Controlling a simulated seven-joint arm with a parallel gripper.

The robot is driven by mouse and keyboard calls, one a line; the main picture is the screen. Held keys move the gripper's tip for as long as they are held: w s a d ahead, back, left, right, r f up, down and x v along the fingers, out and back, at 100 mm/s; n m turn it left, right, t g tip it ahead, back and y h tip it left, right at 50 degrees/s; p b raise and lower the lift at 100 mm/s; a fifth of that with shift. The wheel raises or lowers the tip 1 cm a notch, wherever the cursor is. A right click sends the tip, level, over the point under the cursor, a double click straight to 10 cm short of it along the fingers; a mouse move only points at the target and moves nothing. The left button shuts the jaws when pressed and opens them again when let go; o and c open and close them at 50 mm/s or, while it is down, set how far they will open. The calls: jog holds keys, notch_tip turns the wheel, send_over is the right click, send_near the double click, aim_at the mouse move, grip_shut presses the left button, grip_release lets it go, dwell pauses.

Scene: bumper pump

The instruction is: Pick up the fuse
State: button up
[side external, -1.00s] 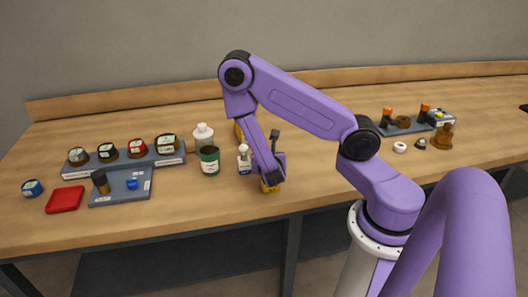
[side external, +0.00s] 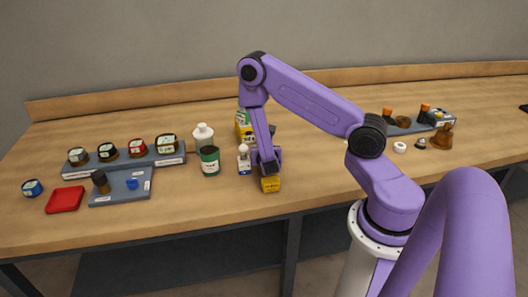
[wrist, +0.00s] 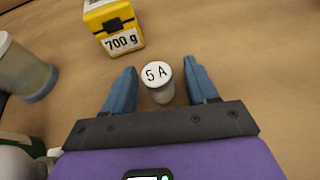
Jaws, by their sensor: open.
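The fuse (wrist: 160,93), a small pale cylinder marked "5 A" on its top cap, stands upright on the bench in the wrist view. My gripper (wrist: 163,80) is open, with one blue finger on each side of the fuse. I see a gap between the fuse and each finger.
A yellow "700 g" block (wrist: 113,27) stands beyond the fuse. Further left are a jar rack (side external: 125,160), a blue-grey tray (side external: 122,195) and a red dish (side external: 65,200).

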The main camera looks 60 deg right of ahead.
jog(key=c, duration=1)
jog(key=shift+r, duration=0.1)
